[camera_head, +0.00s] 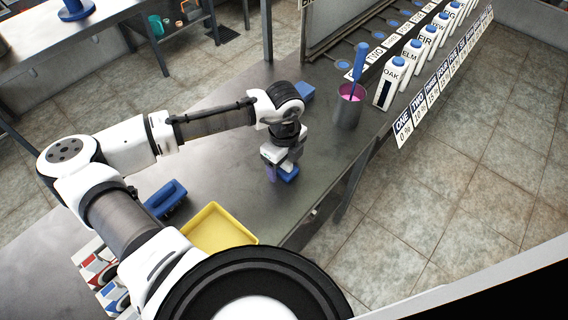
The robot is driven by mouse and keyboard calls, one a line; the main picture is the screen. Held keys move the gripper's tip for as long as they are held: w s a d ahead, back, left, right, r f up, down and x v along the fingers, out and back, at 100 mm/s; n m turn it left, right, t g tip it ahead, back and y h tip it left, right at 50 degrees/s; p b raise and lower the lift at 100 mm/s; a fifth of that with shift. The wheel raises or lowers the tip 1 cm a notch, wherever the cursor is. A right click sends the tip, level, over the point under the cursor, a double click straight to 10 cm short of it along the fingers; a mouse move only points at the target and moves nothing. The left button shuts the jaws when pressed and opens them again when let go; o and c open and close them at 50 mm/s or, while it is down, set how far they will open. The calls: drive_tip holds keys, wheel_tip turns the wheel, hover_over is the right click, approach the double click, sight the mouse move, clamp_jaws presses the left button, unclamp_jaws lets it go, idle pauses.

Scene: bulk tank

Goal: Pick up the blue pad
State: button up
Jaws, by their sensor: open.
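My gripper (277,170) points down low over the grey metal bench, with its jaws open. A small blue piece (289,174), which may be the blue pad, shows right at the jaws, partly hidden by the gripper. I cannot tell whether it lies between the fingers or just beside them. Another flat blue block (304,91) lies on the bench behind my wrist, near the bench's back edge. A larger dark blue item with a raised handle (166,198) lies to the left.
A yellow tray (219,228) sits in front on the bench (225,180). A metal cup (348,108) with pink contents and a blue-handled tool stands to the right. Several white labelled bottles (390,84) line the right edge. Bench room between gripper and cup is clear.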

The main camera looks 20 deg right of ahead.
drive_tip(key=shift+f, duration=0.1)
drive_tip(key=shift+c, duration=0.4)
drive_tip(key=c, duration=1)
wheel_tip(320, 180, up, 20)
drive_tip(key=b, duration=0.2)
drive_tip(key=shift+b, duration=0.3)
drive_tip(key=o, duration=0.4)
drive_tip(key=c, duration=0.3)
